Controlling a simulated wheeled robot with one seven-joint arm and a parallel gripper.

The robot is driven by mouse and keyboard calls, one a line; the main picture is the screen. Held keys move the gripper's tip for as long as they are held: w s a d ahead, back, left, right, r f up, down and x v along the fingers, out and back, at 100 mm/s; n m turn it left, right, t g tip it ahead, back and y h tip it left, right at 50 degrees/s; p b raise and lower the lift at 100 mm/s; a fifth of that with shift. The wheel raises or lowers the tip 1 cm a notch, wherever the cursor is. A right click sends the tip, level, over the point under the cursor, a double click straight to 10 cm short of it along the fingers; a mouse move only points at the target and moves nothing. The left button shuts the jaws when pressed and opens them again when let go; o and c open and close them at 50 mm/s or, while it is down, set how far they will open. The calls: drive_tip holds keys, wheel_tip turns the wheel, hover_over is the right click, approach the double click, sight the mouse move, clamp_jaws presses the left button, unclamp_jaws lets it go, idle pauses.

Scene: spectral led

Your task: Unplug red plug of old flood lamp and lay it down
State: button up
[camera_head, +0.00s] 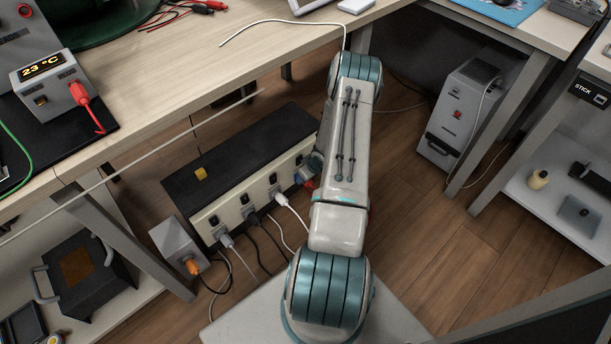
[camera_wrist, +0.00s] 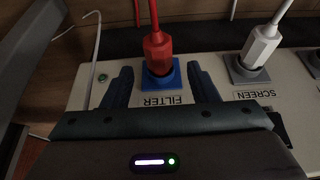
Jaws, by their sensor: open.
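A red plug (camera_wrist: 157,46) with a red cord sits in a blue socket (camera_wrist: 158,80) on a pale power strip (camera_wrist: 215,70) in the wrist view. The label by this socket reads FILTER. My gripper (camera_wrist: 160,70) is open, with one dark finger on each side of the plug and socket. I cannot tell whether the fingers touch it. In the head view the red plug (camera_head: 308,184) shows at the right end of the strip (camera_head: 232,207), partly hidden by my arm, which also hides my gripper. I cannot make out which device its cord leads to.
A white plug (camera_wrist: 262,42) in the socket labelled SCREEN stands right of the red one. Several other cords hang from the strip. A grey box with an orange plug (camera_head: 191,266) stands at its left end. A bench (camera_head: 170,75) overhangs the far side.

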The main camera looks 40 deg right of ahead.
drive_tip(key=p+v, duration=0.3)
drive_tip(key=v, duration=0.7)
drive_tip(key=shift+r+p, duration=0.35)
drive_tip(key=shift+r, duration=0.05)
drive_tip(key=shift+s, duration=0.2)
